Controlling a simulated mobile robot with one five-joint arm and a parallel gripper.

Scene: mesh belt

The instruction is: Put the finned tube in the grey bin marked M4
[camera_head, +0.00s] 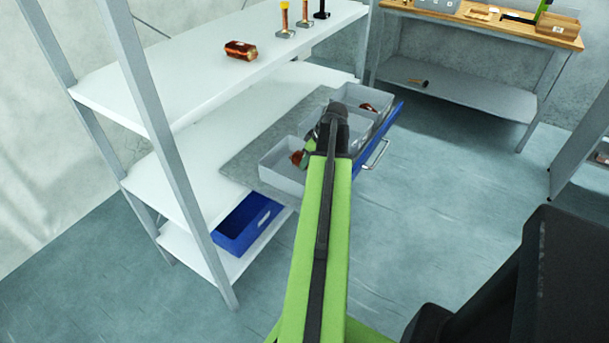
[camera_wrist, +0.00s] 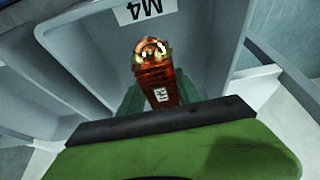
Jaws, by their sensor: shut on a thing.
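The finned tube (camera_wrist: 158,82) is copper-coloured with a small white label and a shiny end. My gripper (camera_wrist: 161,93) is shut on it, with green fingers on both sides. The tube is over or inside the grey bin marked M4 (camera_wrist: 85,60); its height above the floor of the bin is hard to tell. The M4 label shows upside down at the top of the wrist view. In the head view my gripper (camera_head: 308,147) is at the left grey bin (camera_head: 283,181), with the tube (camera_head: 297,158) partly showing. My arm hides part of the bins.
More grey bins (camera_head: 345,97) stand beside it, one with a copper-coloured part (camera_head: 368,107). A blue panel with a handle (camera_head: 377,155) borders them. The white shelf (camera_head: 180,85) holds another copper-coloured part (camera_head: 240,50). A blue bin (camera_head: 243,228) sits below.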

